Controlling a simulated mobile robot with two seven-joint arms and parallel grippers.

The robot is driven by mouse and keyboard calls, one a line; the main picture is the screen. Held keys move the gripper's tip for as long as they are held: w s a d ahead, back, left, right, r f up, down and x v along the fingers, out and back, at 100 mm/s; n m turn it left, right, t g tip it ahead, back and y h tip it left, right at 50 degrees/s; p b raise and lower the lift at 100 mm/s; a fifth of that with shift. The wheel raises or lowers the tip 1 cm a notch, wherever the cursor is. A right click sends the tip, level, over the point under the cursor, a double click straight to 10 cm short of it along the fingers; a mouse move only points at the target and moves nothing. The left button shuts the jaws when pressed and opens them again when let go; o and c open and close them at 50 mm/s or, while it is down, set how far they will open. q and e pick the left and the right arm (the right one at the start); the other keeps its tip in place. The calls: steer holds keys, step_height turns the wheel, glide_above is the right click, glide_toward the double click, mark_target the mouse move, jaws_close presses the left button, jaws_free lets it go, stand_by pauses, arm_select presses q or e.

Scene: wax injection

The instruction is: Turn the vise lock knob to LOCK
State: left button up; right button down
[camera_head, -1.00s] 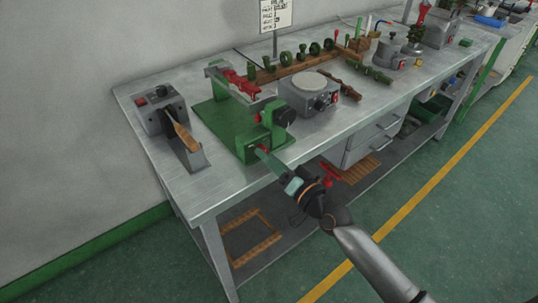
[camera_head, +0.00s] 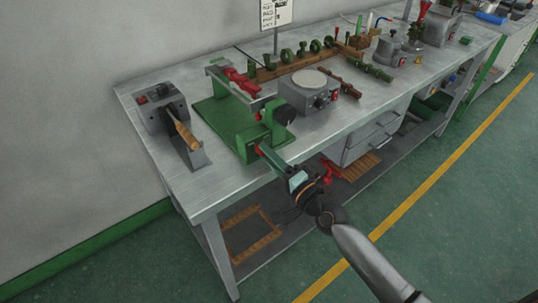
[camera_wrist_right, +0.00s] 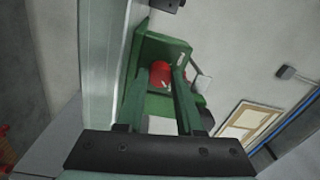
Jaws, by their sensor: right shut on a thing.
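The green vise (camera_head: 228,122) stands on the metal workbench, with red parts on its upper bar (camera_head: 240,82). The red lock knob (camera_wrist_right: 160,74) is on the vise's front face. My right gripper (camera_head: 261,151) reaches it from the front right of the bench. In the right wrist view its two fingers (camera_wrist_right: 158,88) are on either side of the knob and shut on it. In the head view the fingers mostly cover the knob, and no LOCK mark can be read. My left gripper is not in view.
A grey device with a wooden-handled tool (camera_head: 183,130) stands left of the vise. A grey round-topped unit (camera_head: 307,90) stands right of it. Several green and brown parts lie on wooden racks behind. The bench's front edge (camera_head: 235,195) runs below my gripper.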

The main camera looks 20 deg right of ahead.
stand_by(0.4)
steer(key=c, duration=0.5)
jaws_free()
steer(key=shift+c, duration=0.2)
